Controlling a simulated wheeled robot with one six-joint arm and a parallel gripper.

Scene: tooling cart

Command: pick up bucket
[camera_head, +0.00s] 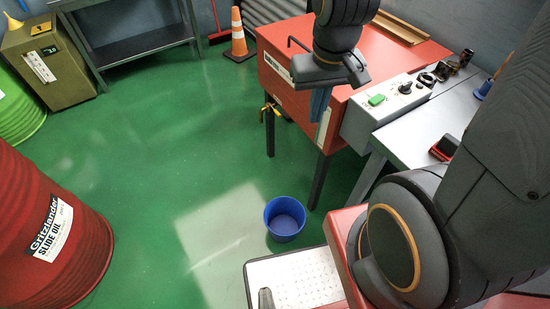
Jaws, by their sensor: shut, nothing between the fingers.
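A blue bucket (285,219) stands upright on the green floor, a little right of the middle of the view. Its open top faces up and it looks empty. My gripper (319,104) hangs at the upper middle, in front of the red cabinet and well above the bucket. Its fingers point down, are shut and hold nothing. The gripper and the bucket are apart.
A red oil drum (85,250) stands at the left. A red cabinet (280,92) on legs and a grey bench (412,135) stand behind and right of the bucket. An orange cone (238,40) is at the back. The floor left of the bucket is clear.

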